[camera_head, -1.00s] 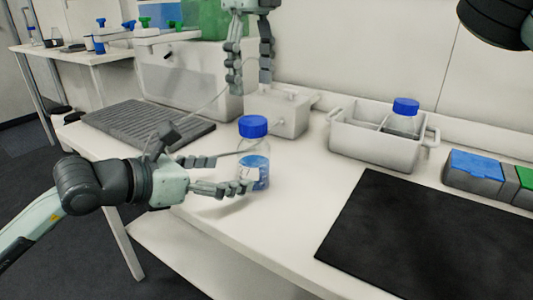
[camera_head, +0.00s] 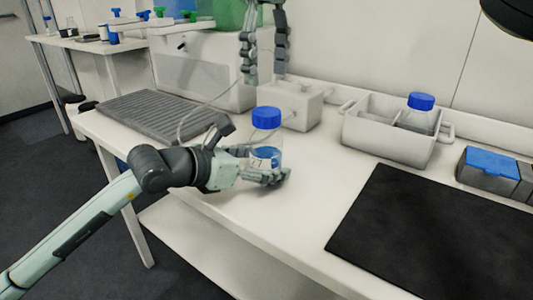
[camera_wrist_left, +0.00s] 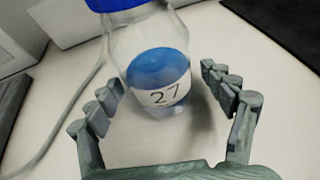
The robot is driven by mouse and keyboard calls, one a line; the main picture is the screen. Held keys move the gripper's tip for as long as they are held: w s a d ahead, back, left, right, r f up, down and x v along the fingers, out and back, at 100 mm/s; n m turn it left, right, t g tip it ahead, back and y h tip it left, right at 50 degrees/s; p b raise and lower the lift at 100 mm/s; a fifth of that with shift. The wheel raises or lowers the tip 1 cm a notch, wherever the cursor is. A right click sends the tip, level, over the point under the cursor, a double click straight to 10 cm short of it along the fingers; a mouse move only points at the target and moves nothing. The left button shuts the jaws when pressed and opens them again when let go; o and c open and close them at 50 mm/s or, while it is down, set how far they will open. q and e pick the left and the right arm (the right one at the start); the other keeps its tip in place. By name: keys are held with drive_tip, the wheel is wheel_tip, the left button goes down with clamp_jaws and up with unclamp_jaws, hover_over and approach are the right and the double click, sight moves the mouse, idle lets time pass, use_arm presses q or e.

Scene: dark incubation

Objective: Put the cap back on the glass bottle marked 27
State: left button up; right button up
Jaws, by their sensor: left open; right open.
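The glass bottle marked 27 (camera_head: 266,157) stands upright on the white bench, with blue contents and a white label; the number reads clearly in the left wrist view (camera_wrist_left: 158,72). A blue cap (camera_head: 267,117) sits on its top; the cap's lower edge also shows in the left wrist view (camera_wrist_left: 115,4). My left gripper (camera_head: 268,174) is open and low at the bottle, one finger on each side of it. In the left wrist view gaps show between fingers and glass. My right gripper (camera_head: 265,76) is open and empty, hanging above and behind the bottle.
A white box (camera_head: 292,108) with a tube stands behind the bottle. A white divided carrier (camera_head: 385,143) holding another blue-capped bottle (camera_head: 418,113) is to the right. A black mat (camera_head: 430,235) lies front right, a grey ribbed mat (camera_head: 160,117) left. Bare bench lies before the bottle.

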use_arm(q)
drive_tip(key=shift+w+d, duration=0.15)
clamp_jaws()
use_arm(e)
drive_tip(key=n, duration=0.8)
drive_tip(key=shift+n, duration=0.4)
drive_tip(key=n, duration=0.9)
drive_tip(key=shift+f, duration=0.1)
